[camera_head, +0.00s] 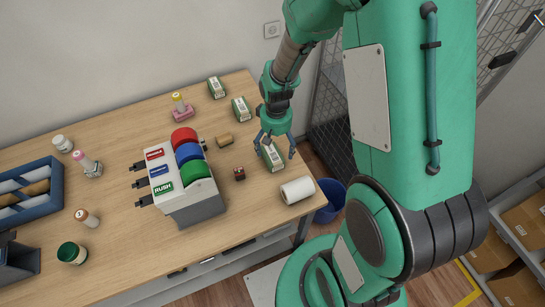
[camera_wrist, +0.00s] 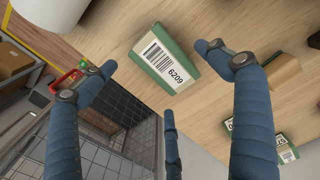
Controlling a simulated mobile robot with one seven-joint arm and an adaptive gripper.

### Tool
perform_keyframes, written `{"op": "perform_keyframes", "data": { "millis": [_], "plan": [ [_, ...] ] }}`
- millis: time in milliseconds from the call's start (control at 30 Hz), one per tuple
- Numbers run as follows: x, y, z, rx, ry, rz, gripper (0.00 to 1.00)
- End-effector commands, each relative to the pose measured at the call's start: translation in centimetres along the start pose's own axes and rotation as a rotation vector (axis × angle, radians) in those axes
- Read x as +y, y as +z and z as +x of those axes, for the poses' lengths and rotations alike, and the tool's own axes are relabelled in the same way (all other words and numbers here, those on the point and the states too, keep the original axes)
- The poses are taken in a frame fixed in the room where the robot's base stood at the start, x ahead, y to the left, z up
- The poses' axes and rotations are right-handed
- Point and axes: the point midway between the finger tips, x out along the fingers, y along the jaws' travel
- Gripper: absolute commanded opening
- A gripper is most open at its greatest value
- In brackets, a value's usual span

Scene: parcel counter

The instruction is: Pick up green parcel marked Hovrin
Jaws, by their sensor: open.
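Three green parcels with white labels are on the counter. The nearest (camera_head: 273,157) lies by the right edge, directly below my gripper (camera_head: 275,142). In the wrist view this parcel (camera_wrist: 165,58) shows a barcode and a number that looks like 6209; I read no name on it. My gripper (camera_wrist: 155,72) is open and empty, its blue fingers spread to either side of the parcel in view. The other two green parcels, one (camera_head: 242,109) in the middle and one (camera_head: 216,88) farther back, have labels too small to read. I cannot tell which is marked Hovrin.
A white roll (camera_head: 297,191) lies close to the nearest parcel. A tape dispenser with red, blue and green rolls (camera_head: 187,177), a dark red cube (camera_head: 239,174) and a small brown parcel (camera_head: 224,140) stand to the left. A blue bin (camera_head: 331,201) is beside the counter (camera_head: 120,125).

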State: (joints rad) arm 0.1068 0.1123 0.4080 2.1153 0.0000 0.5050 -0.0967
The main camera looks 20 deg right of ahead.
Motion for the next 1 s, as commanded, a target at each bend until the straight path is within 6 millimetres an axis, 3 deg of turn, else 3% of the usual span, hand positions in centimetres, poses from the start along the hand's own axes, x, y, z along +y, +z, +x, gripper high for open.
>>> {"op": "perform_keyframes", "data": {
  "millis": [400, 1000],
  "plan": [
    [0.0, 0.1, 4.4, -0.001, 0.0, 0.0, 0.89],
    [0.0, 0.1, 4.6, -0.001, 0.0, 0.0, 0.89]
  ]
}}
